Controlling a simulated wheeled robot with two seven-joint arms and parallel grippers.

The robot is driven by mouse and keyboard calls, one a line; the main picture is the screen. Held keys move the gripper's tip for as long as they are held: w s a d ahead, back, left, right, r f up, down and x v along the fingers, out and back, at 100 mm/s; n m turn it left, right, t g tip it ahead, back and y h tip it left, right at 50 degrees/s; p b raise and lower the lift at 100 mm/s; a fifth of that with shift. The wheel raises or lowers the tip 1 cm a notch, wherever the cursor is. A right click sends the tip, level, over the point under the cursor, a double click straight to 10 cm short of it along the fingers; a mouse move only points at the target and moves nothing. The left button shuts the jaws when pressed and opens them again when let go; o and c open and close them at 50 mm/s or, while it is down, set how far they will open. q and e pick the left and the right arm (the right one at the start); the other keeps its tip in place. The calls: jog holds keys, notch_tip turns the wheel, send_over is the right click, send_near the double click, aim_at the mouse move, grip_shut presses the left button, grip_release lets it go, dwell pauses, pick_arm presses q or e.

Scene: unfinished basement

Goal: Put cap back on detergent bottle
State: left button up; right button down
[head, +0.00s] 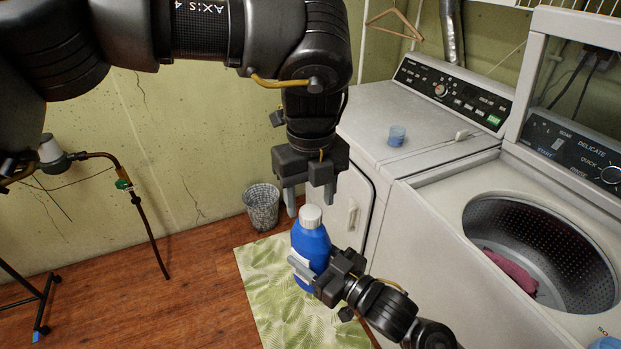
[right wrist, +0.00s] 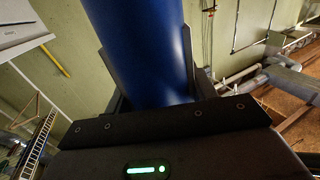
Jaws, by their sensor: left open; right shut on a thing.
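The blue detergent bottle (head: 311,243) stands roughly upright, held above the floor in front of the dryer. A white cap (head: 311,217) shows on top of its neck; I cannot tell whether it is screwed tight. My right gripper (head: 318,272) is shut on the bottle's body from the lower right. The right wrist view shows the blue bottle (right wrist: 145,50) between that gripper's fingers (right wrist: 150,85). My left gripper (head: 310,204) points down just above the cap. Its fingers are open, with a tip to either side of the cap's top; contact is not clear.
The open washer (head: 455,210) at right holds a pinkish cloth (head: 512,271). A wire wastebasket (head: 262,207) and a leaf-patterned mat (head: 262,265) are on the floor. The wooden floor at left is mostly clear.

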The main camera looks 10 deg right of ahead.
pick_arm(q)
jog(key=shift+f, duration=1.4)
jog(key=c, duration=1)
jog(key=o, duration=1.1)
jog(key=shift+o, duration=0.2)
notch_tip(320, 180, up, 12)
jog(key=shift+d+f, duration=0.1)
